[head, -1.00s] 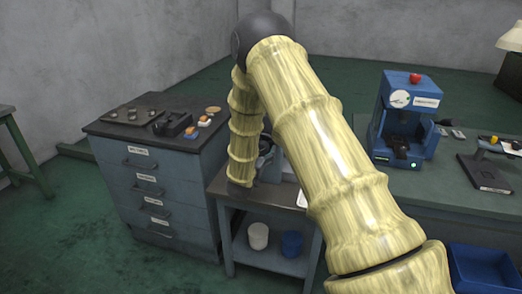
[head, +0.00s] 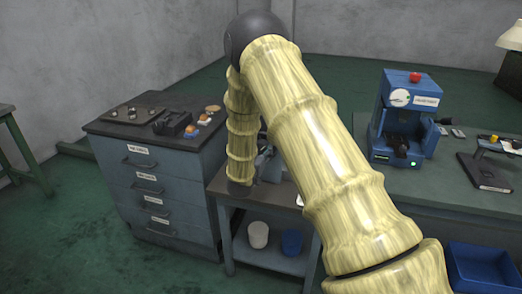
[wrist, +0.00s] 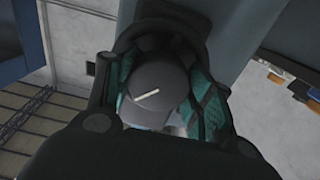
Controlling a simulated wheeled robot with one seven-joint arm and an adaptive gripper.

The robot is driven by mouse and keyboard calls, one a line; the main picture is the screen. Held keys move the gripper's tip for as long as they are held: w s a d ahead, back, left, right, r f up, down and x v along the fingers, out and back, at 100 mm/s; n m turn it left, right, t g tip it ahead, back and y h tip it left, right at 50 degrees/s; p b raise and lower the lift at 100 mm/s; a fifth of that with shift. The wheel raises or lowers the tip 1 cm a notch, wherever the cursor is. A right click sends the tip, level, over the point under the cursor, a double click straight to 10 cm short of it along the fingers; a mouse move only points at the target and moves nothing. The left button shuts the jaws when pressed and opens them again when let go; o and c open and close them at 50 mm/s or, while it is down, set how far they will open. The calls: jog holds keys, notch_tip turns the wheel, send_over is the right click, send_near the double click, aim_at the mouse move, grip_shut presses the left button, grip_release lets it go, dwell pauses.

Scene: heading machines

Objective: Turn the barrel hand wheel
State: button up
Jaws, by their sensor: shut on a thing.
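The barrel hand wheel (wrist: 165,80) shows in the wrist view as a dark grey round knob with a short white line on its face. My gripper (wrist: 166,98) is shut on it, with a teal ribbed pad against each side. The white line slants, its right end higher. The lower part of the knob is partly hidden by the gripper body. In the head view my own arm hides the gripper and the wheel; only a bit of a grey-blue machine (head: 268,165) shows beside the arm, on a small stand.
The small stand (head: 270,205) holds white and blue containers on its lower shelf. A drawer cabinet (head: 150,190) stands close at its left. A bench (head: 440,190) with a blue press (head: 405,115) is at the right, with a blue bin (head: 483,268) below.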

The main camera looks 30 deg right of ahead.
jog(key=n, duration=0.4)
jog(key=shift+n, duration=2.5)
jog(key=o, duration=1)
jog(key=shift+s, duration=0.1)
jog(key=v, duration=1.2)
